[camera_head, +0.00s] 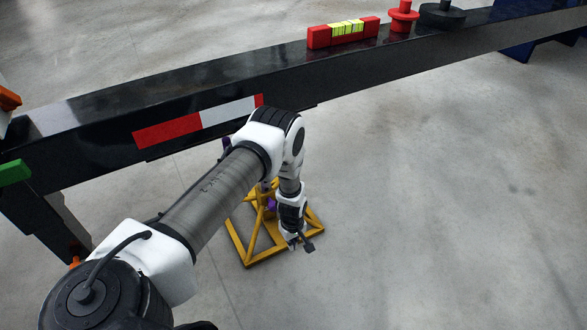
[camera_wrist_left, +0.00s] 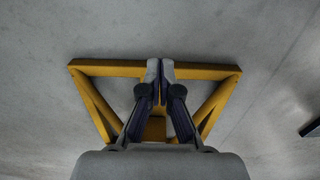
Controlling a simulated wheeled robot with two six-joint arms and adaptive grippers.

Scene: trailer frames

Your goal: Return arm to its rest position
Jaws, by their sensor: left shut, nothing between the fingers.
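My left arm reaches in from the lower left in the head view and bends downward past the black trailer beam (camera_head: 220,90). Its gripper (camera_head: 301,243) hangs low in front of a yellow stand (camera_head: 252,258) on the floor. In the left wrist view the gripper (camera_wrist_left: 161,66) points down over the yellow frame (camera_wrist_left: 100,68), with its two fingers together and nothing between them. Part of the stand is hidden behind my arm. My right gripper is not in view.
On the beam sit a red block with a yellow level (camera_head: 345,32), a red knob (camera_head: 403,15) and a black round part (camera_head: 442,14). A green piece (camera_head: 14,171) is at the left. The concrete floor (camera_head: 440,210) at right is clear.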

